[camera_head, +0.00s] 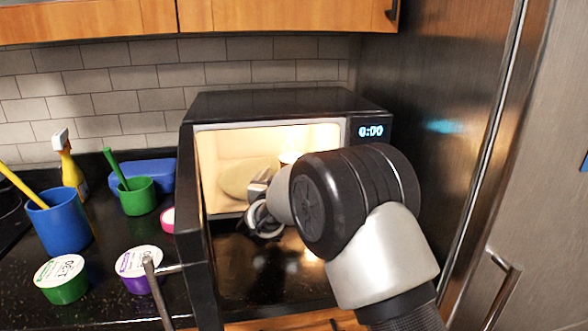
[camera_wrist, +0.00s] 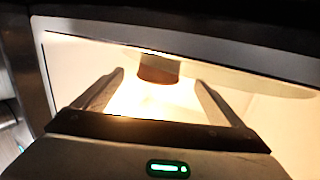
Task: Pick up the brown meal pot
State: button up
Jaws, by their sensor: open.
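The brown meal pot (camera_wrist: 160,68) is inside the lit, open microwave (camera_head: 285,103). In the wrist view its brown side shows ahead, between and beyond the two fingers. In the head view only a small pale-topped part of it (camera_head: 290,157) seems to show above my arm. My gripper (camera_head: 262,178) is at the microwave opening, partly hidden by my wrist. In the wrist view my gripper (camera_wrist: 159,78) is open and empty, with a finger on each side of the pot's line. The pot's lower part is washed out by glare.
The microwave door (camera_head: 200,270) stands open toward me on the left. A turntable plate (camera_head: 248,180) is inside. A green pot (camera_head: 62,279) and a purple pot (camera_head: 140,268) sit on the counter, with blue (camera_head: 61,222) and green (camera_head: 137,196) cups behind. A refrigerator (camera_head: 440,90) bounds the right.

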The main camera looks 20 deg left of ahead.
jog(key=shift+w+a+r+b, duration=0.1)
jog(key=shift+w+b, duration=0.15)
jog(key=shift+w, duration=1.55)
jog(key=shift+w+a+r+b, duration=0.1)
jog(key=shift+w+b, duration=0.1)
jog(key=shift+w, duration=1.55)
jog(key=c, duration=1.5)
jog(key=shift+d+r, duration=0.1)
jog(key=shift+r, duration=0.05)
